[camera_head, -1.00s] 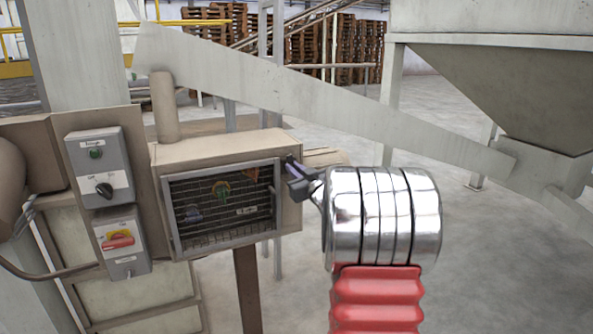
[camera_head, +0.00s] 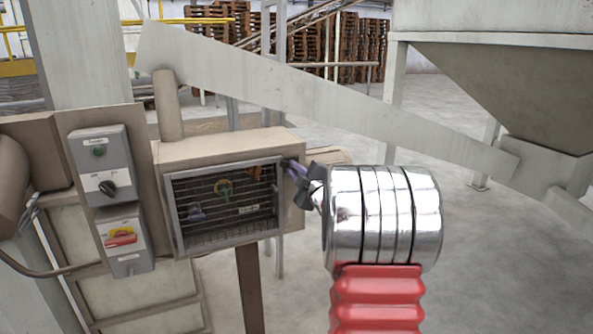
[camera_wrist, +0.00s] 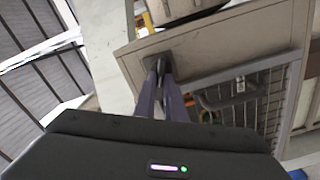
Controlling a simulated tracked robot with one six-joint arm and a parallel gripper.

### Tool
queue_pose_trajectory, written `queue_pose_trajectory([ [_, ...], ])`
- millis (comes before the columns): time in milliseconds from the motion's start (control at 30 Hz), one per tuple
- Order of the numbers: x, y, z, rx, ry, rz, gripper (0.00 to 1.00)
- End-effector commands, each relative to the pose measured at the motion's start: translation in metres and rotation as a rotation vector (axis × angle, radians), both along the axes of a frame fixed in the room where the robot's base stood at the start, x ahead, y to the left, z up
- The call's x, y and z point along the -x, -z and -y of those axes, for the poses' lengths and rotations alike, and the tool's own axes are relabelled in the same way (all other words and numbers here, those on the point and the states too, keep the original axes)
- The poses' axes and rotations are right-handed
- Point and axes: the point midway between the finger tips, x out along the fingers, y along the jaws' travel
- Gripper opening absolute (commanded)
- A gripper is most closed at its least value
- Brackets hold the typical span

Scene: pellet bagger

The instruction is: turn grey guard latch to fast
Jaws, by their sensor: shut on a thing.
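The mesh guard (camera_head: 176,215) with its grey frame covers the front of a beige box (camera_head: 225,150). My gripper (camera_head: 292,167) is at the guard's upper right corner, its jaws shut on the small grey guard latch. The fingers hide most of the latch in the body view. In the wrist view the gripper (camera_wrist: 162,72) reaches to the box face, and a dark part of the latch (camera_wrist: 184,61) shows at the fingertips. The guard (camera_wrist: 268,100) lies to the right there. I cannot tell the latch's exact angle.
Left of the box are a grey switch box (camera_head: 100,163) with a green button and black knob, and another (camera_head: 125,240) with a red handle on yellow. A pale sloping beam (camera_head: 330,108) passes above and behind. A hopper (camera_head: 500,90) stands right. Floor at right is clear.

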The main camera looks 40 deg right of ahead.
Motion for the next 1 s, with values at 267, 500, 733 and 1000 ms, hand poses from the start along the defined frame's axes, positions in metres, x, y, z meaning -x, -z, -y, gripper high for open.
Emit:
queue_pose_trajectory([
  [267,-0.0006,0.0058,-0.0026,0.237,-0.003,-0.075,0.00],
  [500,-0.0006,0.0084,-0.0032,0.390,-0.005,-0.121,0.00],
  [733,-0.0008,0.0098,-0.0036,0.459,-0.006,-0.142,0.00],
  [1000,-0.0008,0.0109,-0.0039,0.474,-0.007,-0.148,0.00],
])
